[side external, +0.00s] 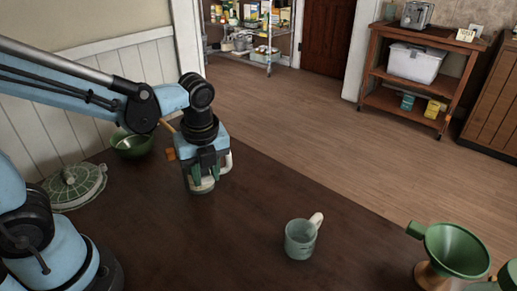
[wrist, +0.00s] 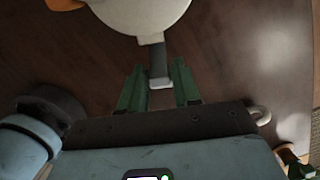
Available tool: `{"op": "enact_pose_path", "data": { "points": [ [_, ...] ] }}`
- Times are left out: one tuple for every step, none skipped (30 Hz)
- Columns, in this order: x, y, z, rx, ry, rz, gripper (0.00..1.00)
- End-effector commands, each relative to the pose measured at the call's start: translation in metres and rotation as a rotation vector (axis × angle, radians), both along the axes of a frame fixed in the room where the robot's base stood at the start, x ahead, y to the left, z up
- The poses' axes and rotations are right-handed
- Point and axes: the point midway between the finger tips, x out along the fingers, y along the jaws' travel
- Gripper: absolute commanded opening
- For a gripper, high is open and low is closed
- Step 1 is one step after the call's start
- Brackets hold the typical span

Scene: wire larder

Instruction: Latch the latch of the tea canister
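The tea canister shows in the wrist view as a rounded cream body (wrist: 140,12), cut off by the top edge. Its dark grey latch (wrist: 158,62) sticks out from a pale mount towards my gripper. My gripper (wrist: 157,78) has its two green fingers apart, one on each side of the latch's end, with a visible gap on both sides. In the side external view my gripper (side external: 205,168) points down at the canister (side external: 203,187) on the dark table, and largely hides it. Whether the latch is fastened cannot be told.
A grey-green mug (side external: 300,240) stands at the table's middle right. A green funnel (side external: 457,250) is at the right edge. A green bowl (side external: 132,145) and a green lidded dish (side external: 75,184) sit left of my gripper. The table (side external: 240,245) between gripper and mug is clear.

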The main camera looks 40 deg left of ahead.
Motion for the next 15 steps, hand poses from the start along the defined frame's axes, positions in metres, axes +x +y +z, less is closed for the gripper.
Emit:
{"op": "enact_pose_path", "data": {
  "points": [
    [0.0001,0.0002,0.0002,-0.002,0.001,0.000,0.29],
    [0.0003,0.0005,0.0005,-0.005,0.002,0.001,0.29],
    [0.0006,0.0014,0.0010,-0.009,0.004,0.002,0.29],
    [0.0009,0.0021,0.0014,-0.014,0.006,0.003,0.29],
    [0.0012,0.0030,0.0020,-0.018,0.008,0.003,0.29],
    [0.0017,0.0042,0.0028,-0.025,0.011,0.002,0.29],
    [0.0020,0.0050,0.0034,-0.030,0.013,0.003,0.29],
    [0.0022,0.0057,0.0039,-0.036,0.016,0.003,0.29],
    [0.0025,0.0066,0.0045,-0.042,0.018,0.003,0.29],
    [0.0027,0.0069,0.0049,-0.045,0.020,0.002,0.29],
    [0.0028,0.0070,0.0051,-0.047,0.021,0.001,0.29],
    [0.0028,0.0070,0.0052,-0.048,0.021,0.000,0.29],
    [0.0028,0.0069,0.0052,-0.048,0.020,0.000,0.29],
    [0.0029,0.0068,0.0051,-0.048,0.020,0.000,0.29],
    [0.0028,0.0067,0.0051,-0.048,0.020,0.000,0.29]
  ]
}}
